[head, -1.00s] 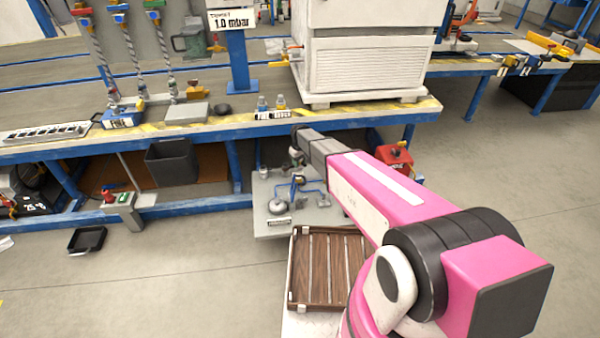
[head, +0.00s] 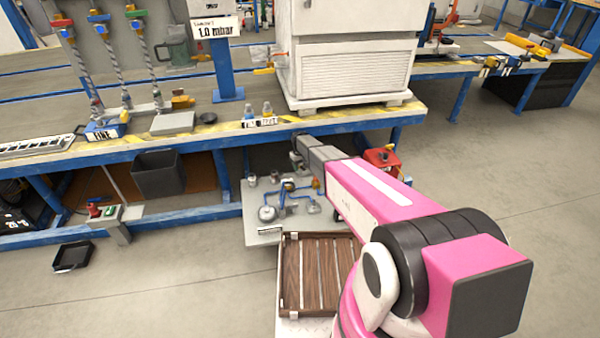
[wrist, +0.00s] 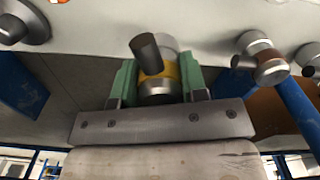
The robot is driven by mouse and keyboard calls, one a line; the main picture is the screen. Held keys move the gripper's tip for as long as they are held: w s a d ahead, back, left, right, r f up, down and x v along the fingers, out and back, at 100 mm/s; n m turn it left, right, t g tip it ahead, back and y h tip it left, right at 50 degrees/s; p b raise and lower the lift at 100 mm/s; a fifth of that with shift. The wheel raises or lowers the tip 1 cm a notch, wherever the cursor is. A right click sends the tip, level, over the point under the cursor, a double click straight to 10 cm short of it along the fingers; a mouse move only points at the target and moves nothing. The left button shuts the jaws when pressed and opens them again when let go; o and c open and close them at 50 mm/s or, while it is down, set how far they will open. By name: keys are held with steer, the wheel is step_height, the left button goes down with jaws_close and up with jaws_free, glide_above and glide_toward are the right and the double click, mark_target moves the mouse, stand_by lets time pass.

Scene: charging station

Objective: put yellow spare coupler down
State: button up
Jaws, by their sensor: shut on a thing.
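In the wrist view, my gripper (wrist: 160,82) has green fingers shut on the yellow spare coupler (wrist: 173,72), a metal cylinder with a yellow band. A dark grey cylindrical part sticks out from it toward the camera. Light grey surfaces with metal fittings (wrist: 271,67) lie beyond the fingers. Whether the coupler touches any surface cannot be told.
A grey panel (head: 262,234) with blue hoses and fittings sits below the bench edge (head: 350,128). A slatted wooden tray (head: 290,275) is in front of it. A red box (head: 381,160) is right of the arm. A white cabinet (head: 345,75) stands on the bench. Floor at left front is mostly clear.

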steer(key=shift+w+d+f, duration=0.1)
steer(key=shift+f, duration=2)
steer(key=o, duration=1)
steer(key=shift+f, duration=0.1)
step_height(320, 180, up, 12)
steer(key=shift+r, duration=0.1)
steer(key=s+d+r+m, duration=0.2)
steer(key=s+d+r, duration=0.3)
steer(key=s, duration=0.8)
steer(key=s+d+r+m, duration=0.2)
steer(key=s+d+r, duration=0.4)
steer(key=s, duration=0.6)
steer(key=s+d+r+m, duration=0.1)
steer(key=s+d+r, duration=0.5)
steer(key=s+r, duration=0.3)
steer(key=shift+s+d+r+m, duration=0.15)
steer(key=shift+s+m, duration=0.05)
steer(key=shift+s, duration=0.95)
steer(key=shift+s+d+r+m, duration=0.1)
steer(key=shift+s+r+m, duration=0.1)
steer(key=shift+s, duration=0.95)
steer(key=shift+f, duration=0.1)
